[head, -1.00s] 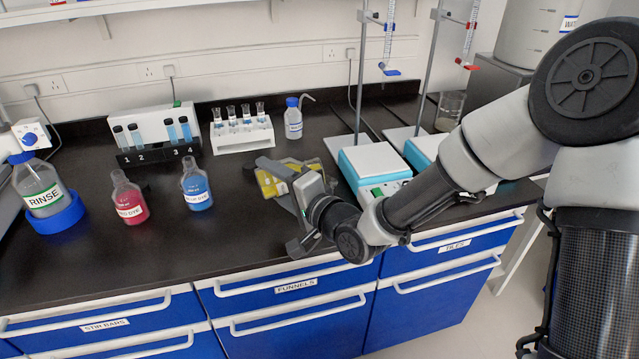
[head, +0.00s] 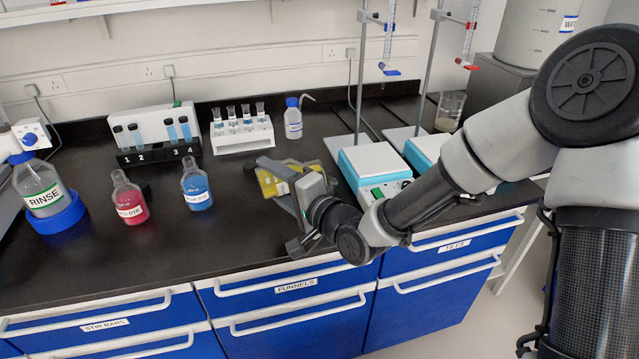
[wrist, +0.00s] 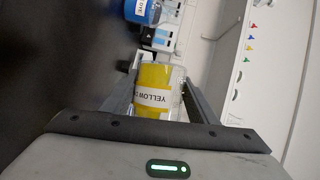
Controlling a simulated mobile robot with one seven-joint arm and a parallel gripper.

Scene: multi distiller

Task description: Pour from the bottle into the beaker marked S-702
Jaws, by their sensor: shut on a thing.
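My gripper (head: 272,182) is shut on a bottle of yellow liquid, the yellow dye bottle (wrist: 152,76), held over the front middle of the bench. In the wrist view its white label reads YELLOW, and it sits between both fingers (wrist: 158,88). In the head view the gripper partly hides the bottle, which looks tilted; its mouth is not clear. A clear glass beaker (head: 450,110) stands at the back right, beyond the hotplates. I cannot read any marking on it, and no S-702 label is legible in either view.
A red dye bottle (head: 130,205) and a blue dye bottle (head: 197,190) stand to the left. The rinse bottle (head: 42,190) is at far left. A vial rack (head: 242,138), a wash bottle (head: 293,122) and hotplate stands (head: 375,160) are behind.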

